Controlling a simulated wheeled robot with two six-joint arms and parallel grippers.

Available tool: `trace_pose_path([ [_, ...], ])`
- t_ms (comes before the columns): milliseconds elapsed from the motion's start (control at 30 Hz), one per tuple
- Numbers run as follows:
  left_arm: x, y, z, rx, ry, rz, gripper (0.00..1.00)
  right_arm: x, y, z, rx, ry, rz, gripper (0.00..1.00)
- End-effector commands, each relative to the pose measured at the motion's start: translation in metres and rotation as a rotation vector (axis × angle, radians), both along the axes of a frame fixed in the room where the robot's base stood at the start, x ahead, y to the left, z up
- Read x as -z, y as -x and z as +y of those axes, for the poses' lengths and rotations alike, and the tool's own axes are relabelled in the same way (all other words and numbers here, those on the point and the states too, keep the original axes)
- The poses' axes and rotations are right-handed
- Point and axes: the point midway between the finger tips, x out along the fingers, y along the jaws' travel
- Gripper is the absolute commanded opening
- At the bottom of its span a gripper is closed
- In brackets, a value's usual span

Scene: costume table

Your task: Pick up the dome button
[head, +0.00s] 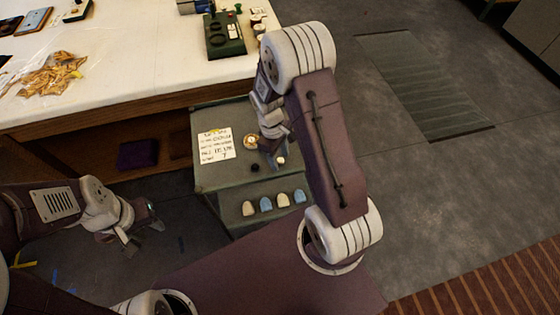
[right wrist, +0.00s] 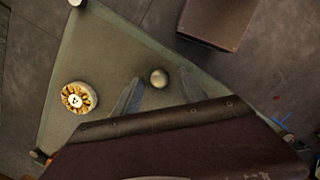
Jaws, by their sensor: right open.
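The dome button, a small rounded pearly-grey piece, shows in the right wrist view (right wrist: 158,78) on the green top of a small cabinet. In the head view a pale spot (head: 281,160) beside my right fingertips appears to be it. My right gripper (head: 271,156) is over the cabinet with its fingers pointing down. In the right wrist view its open fingers (right wrist: 158,92) lie on either side of the dome button, with nothing held. My left gripper (head: 140,236) is apart from the cabinet, at the lower left of the head view, with its fingers spread and empty.
A gold ornate button (right wrist: 78,97) lies left of the dome button. A small black round piece (head: 255,167) and a handwritten note (head: 215,146) are also on the cabinet (head: 205,180). White and blue pieces (head: 266,204) line its lower front. A large white-topped table (head: 130,75) stands behind.

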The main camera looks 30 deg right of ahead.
Motion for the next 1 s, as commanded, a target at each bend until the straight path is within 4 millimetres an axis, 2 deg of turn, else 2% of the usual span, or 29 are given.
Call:
trace_pose_path([
  [233,0.000,0.000,0.000,0.000,0.000,0.000,0.36,0.003,0.000,0.000,0.001,0.000,0.000,0.50],
  [400,0.000,0.000,0.000,0.000,0.000,0.000,0.36,0.003,0.000,0.000,0.001,0.000,0.000,0.02],
  [433,0.000,0.000,0.000,0.000,0.000,0.000,0.36,0.003,0.000,0.000,0.000,0.000,0.000,0.00],
  [767,0.000,0.000,0.000,0.000,0.000,0.000,0.36,0.000,0.000,0.000,0.000,0.000,-0.001,0.00],
  [867,-0.001,0.000,0.000,0.000,0.000,0.000,0.36,-0.009,0.000,0.000,0.001,0.000,-0.004,0.00],
  [1000,-0.003,0.000,0.000,0.000,0.000,0.000,0.36,-0.032,-0.001,0.000,0.002,0.000,-0.006,0.00],
])
